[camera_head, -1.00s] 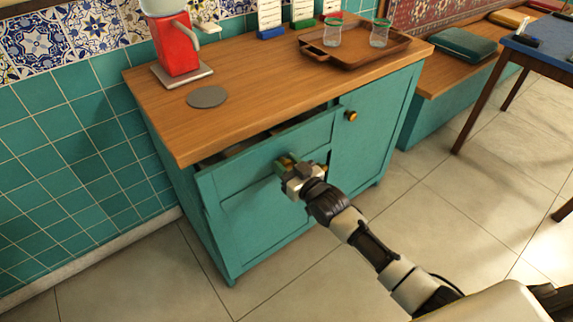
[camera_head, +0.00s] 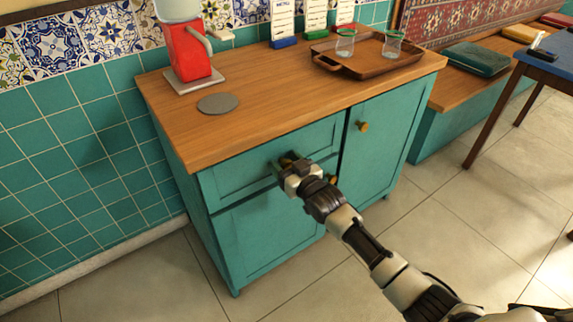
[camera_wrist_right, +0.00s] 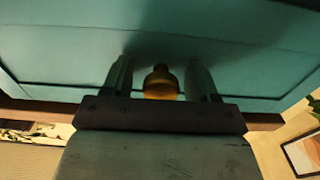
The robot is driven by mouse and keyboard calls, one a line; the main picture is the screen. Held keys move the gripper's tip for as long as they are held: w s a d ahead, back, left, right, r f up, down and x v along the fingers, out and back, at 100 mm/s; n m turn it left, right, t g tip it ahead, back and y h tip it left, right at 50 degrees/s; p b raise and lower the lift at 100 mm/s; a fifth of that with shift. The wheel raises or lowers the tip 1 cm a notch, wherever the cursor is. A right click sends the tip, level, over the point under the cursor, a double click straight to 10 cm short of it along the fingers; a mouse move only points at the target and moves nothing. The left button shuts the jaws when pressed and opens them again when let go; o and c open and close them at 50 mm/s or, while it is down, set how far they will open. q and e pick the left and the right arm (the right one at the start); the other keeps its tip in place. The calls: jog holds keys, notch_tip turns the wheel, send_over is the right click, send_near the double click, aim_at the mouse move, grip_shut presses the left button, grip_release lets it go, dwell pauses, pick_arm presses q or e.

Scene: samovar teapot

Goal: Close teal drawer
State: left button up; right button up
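The teal drawer (camera_head: 240,178) is the upper left front of the teal cabinet, under the wooden top. In the right wrist view the brass knob (camera_wrist_right: 161,83) sits between the two fingers of the right gripper (camera_wrist_right: 160,75). The fingers are apart, with a gap on each side of the knob, and their tips are close to the teal panel (camera_wrist_right: 240,45). My left gripper is not in view.
A teal door (camera_head: 378,145) with a brass knob (camera_head: 363,126) is right of the drawer. The counter (camera_head: 270,105) holds a red grinder (camera_head: 188,55), a grey disc (camera_head: 218,103) and a wooden tray (camera_head: 350,67) with two glasses. Floor in front is clear.

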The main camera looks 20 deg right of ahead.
jog(key=shift+a, duration=0.1)
jog(key=shift+s, duration=0.15)
jog(key=shift+s+d, duration=0.2)
jog(key=shift+s, duration=0.15)
pick_arm(q)
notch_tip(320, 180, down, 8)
jog(key=p, duration=0.2)
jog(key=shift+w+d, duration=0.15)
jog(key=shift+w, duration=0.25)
pick_arm(e)
jog(key=v, duration=0.9)
jog(key=shift+s, duration=0.35)
jog(key=shift+d, duration=0.1)
